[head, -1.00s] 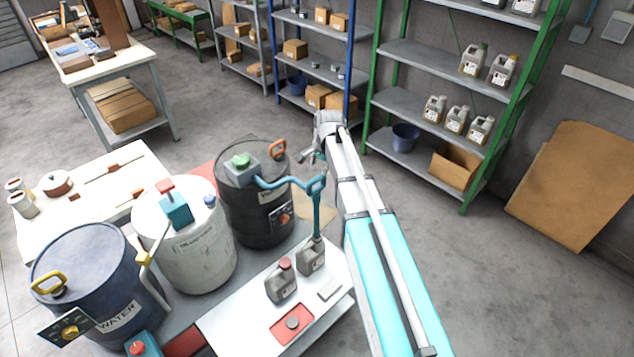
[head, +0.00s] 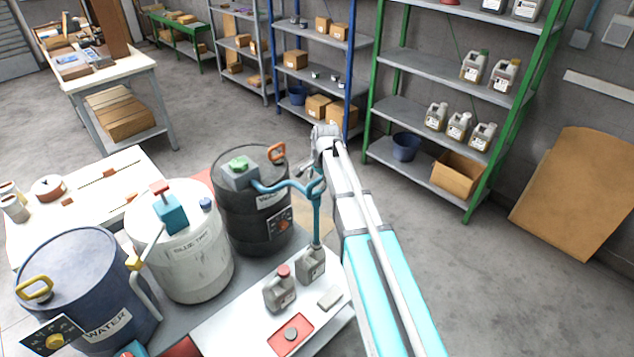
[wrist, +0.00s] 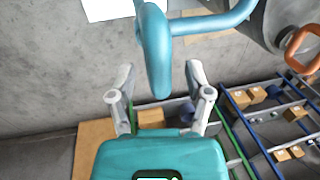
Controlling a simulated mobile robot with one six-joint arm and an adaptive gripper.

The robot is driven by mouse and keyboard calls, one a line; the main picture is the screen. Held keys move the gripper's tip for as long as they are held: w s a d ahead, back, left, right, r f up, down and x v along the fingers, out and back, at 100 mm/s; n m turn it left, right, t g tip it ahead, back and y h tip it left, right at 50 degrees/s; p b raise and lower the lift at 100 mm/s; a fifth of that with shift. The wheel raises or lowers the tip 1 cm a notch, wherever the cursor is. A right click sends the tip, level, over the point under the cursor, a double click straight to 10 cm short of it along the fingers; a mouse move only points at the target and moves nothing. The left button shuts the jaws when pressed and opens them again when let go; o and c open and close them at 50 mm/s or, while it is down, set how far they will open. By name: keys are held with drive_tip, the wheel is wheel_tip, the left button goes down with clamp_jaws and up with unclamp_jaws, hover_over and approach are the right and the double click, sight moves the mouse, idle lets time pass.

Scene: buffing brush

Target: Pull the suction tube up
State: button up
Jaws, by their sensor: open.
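The teal suction tube (head: 317,222) runs from the pump on the black drum (head: 240,215) over to a small grey canister (head: 311,266) and stands upright in its mouth. Its top has a looped handle, which also shows large in the wrist view (wrist: 156,50). My gripper (head: 317,166) is at that handle, above the canister. In the wrist view my gripper (wrist: 160,72) is open, with one finger on each side of the handle and gaps showing. The tube's lower end is hidden in the canister.
A second grey canister (head: 279,291) with a red cap and a red tray (head: 290,336) are beside it on the white table (head: 240,322). A white drum (head: 185,255) and a blue drum (head: 80,285) stand left.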

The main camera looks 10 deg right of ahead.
clamp_jaws()
idle(0.4)
drive_tip(key=shift+r, duration=0.15)
wheel_tip(320, 180, up, 24)
drive_tip(key=p, duration=2.4)
drive_tip(key=shift+w+f, duration=0.15)
drive_tip(key=shift+f, duration=0.05)
unclamp_jaws()
drive_tip(key=shift+r, duration=0.1)
